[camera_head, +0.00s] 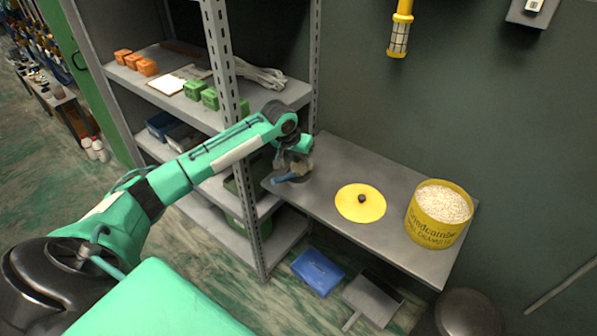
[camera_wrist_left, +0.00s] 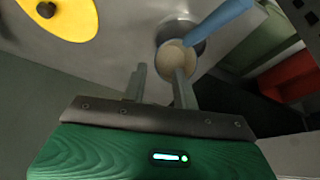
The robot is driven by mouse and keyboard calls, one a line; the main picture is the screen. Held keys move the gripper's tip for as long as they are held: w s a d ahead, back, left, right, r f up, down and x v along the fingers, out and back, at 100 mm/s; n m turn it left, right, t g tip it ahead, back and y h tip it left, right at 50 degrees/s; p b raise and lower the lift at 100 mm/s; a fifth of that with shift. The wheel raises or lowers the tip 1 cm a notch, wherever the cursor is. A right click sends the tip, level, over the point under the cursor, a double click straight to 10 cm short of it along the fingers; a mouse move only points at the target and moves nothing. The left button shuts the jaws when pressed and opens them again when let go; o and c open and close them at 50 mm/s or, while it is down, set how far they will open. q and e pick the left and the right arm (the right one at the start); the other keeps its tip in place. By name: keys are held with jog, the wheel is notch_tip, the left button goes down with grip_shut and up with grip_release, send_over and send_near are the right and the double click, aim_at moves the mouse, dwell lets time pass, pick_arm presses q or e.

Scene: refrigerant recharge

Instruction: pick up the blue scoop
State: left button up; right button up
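The blue scoop (camera_head: 290,178) lies at the left end of the grey bench, its handle pointing left in the head view. In the left wrist view the two fingers of the left gripper (camera_wrist_left: 160,72) are apart. The right finger overlaps the bowl in the picture; I cannot tell whether it touches. My right gripper is not in view.
The grey bench (camera_head: 335,155) also carries a yellow disc with a dark knob (camera_head: 359,203) and a yellow tub of white granules (camera_head: 438,215). A metal shelf post (camera_head: 228,80) stands close to my left arm. A blue box (camera_head: 318,271) sits on the floor.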

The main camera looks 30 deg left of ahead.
pick_arm(q)
jog(key=shift+w+x, duration=0.25)
jog(key=shift+x, duration=2.5)
jog(key=shift+d+r, duration=0.1)
jog(key=shift+d, duration=0.05)
jog(key=shift+c, duration=0.4)
grip_shut()
